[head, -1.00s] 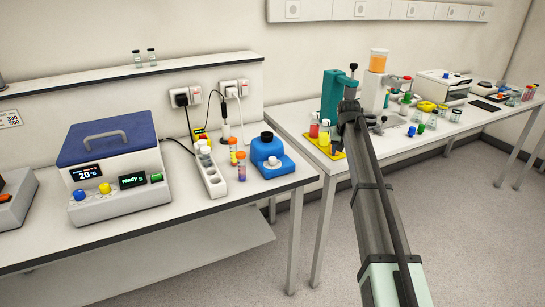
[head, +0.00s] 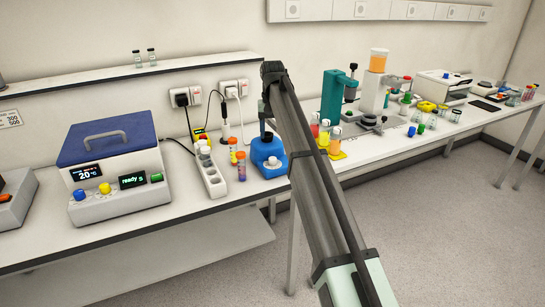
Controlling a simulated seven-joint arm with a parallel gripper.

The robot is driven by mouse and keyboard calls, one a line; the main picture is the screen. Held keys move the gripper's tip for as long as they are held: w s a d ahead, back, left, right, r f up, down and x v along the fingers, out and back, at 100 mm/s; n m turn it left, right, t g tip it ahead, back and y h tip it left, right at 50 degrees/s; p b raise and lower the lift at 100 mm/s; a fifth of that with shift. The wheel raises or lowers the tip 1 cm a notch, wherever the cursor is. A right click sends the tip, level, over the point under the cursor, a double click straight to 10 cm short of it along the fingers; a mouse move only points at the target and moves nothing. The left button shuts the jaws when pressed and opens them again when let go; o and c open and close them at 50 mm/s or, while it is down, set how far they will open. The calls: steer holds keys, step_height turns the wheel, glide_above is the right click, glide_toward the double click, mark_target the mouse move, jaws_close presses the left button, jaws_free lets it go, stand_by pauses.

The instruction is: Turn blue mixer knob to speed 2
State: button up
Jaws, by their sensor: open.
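The blue mixer (head: 263,153) stands near the right end of the left bench, with a dark cup on top. A pale round knob (head: 273,161) is on its front; its marks are too small to read, so its setting cannot be told. My gripper (head: 263,114) hangs down just above the mixer's top in the picture, open and apparently empty. Its fingertips are small and dark, and whether they touch the mixer cannot be told. My arm crosses in front of the mixer's right side and hides part of it.
A blue-lidded device (head: 110,140) is farther left. Juice vials (head: 335,142) and a teal stand (head: 332,97) are on the right bench. The wall plugs (head: 233,90) are behind.

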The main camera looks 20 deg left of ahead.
mark_target(272, 158)
step_height(272, 158, down, 10)
steer(key=shift+f, duration=0.2)
stand_by(0.4)
steer(key=c, duration=1)
steer(key=shift+c, duration=0.2)
